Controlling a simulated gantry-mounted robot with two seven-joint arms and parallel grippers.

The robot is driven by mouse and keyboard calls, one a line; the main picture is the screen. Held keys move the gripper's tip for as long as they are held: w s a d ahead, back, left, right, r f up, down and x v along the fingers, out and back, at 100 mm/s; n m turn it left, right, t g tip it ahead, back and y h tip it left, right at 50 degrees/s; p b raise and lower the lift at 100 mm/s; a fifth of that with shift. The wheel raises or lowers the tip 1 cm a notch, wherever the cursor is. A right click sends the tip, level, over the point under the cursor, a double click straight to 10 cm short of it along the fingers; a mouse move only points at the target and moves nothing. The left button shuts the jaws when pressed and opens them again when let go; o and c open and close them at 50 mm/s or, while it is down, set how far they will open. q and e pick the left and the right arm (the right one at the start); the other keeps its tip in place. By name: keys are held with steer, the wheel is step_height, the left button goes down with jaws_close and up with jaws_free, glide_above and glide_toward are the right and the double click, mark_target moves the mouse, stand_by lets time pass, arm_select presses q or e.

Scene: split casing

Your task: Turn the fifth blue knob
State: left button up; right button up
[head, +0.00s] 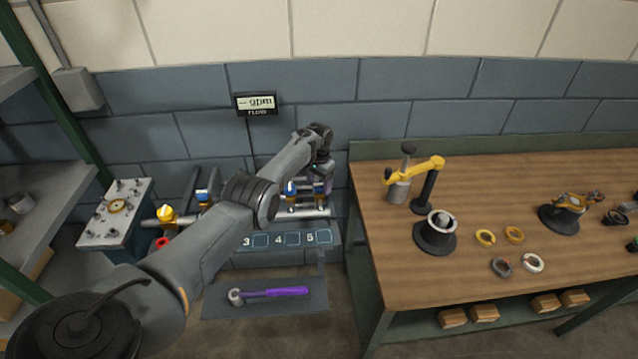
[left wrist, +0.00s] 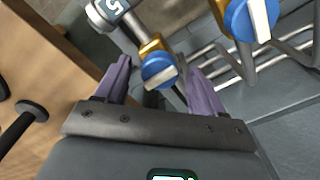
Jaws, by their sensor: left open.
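Blue knobs with white handle bars sit on brass valve bodies along the pipe rack. In the left wrist view one blue knob (left wrist: 159,71) lies between the purple fingers of my open left gripper (left wrist: 160,84), with a finger to either side. I cannot tell if they touch it. A second blue knob (left wrist: 250,18) is at upper right. In the head view my left gripper (head: 322,183) is at the right end of the rack, above the number 5 on the panel (head: 285,255). A blue knob (head: 291,187) shows just left of it. My right gripper is out of view.
A purple-handled tool (head: 275,292) lies on a grey mat below the panel. A wooden workbench (head: 480,195) with fixtures and rings stands right of the rack. A display (head: 256,103) hangs on the wall.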

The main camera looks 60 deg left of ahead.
mark_target(319, 183)
arm_select(q)
steer(key=shift+r, duration=0.1)
step_height(319, 183, up, 9)
steer(key=p, duration=0.4)
steer(key=shift+r, duration=0.8)
